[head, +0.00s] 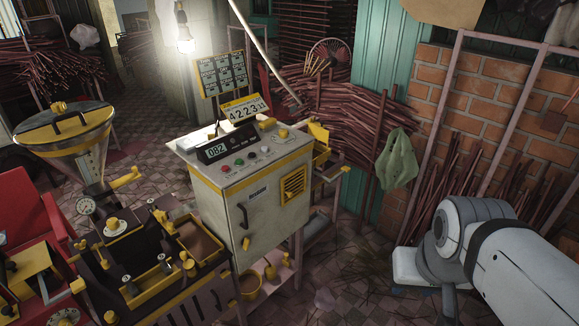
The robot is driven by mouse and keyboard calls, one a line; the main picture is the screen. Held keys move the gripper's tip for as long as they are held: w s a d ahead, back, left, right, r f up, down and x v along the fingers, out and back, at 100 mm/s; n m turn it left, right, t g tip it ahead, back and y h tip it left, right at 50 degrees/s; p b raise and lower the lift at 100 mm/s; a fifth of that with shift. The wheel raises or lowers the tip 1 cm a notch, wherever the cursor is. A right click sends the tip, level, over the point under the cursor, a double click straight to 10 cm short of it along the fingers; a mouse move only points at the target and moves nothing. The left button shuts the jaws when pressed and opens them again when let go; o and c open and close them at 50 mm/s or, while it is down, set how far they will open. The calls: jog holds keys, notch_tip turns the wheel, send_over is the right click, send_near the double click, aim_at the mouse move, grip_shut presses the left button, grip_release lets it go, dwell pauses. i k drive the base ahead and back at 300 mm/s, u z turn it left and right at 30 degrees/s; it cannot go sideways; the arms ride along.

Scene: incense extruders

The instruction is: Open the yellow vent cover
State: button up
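The yellow vent cover (293,184) is a small slatted square on the front of the grey control cabinet (225,205), to the right of the cabinet's dark door handle. It looks flush with the front panel, but it is too small to tell its hinge or latch. My white and grey arm (520,262) shows at the lower right, well apart from the cabinet. My gripper is not in view.
A yellow-trimmed machine with a funnel hopper (62,130) stands left of the cabinet. A green cloth (397,160) hangs on a rack to the right, before stacked incense sticks and a brick wall. Tiled floor (350,265) lies open between cabinet and arm.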

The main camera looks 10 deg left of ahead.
aim_at(291, 194)
jog(key=u, duration=0.55)
jog(key=i, duration=0.9)
jog(key=u, duration=0.6)
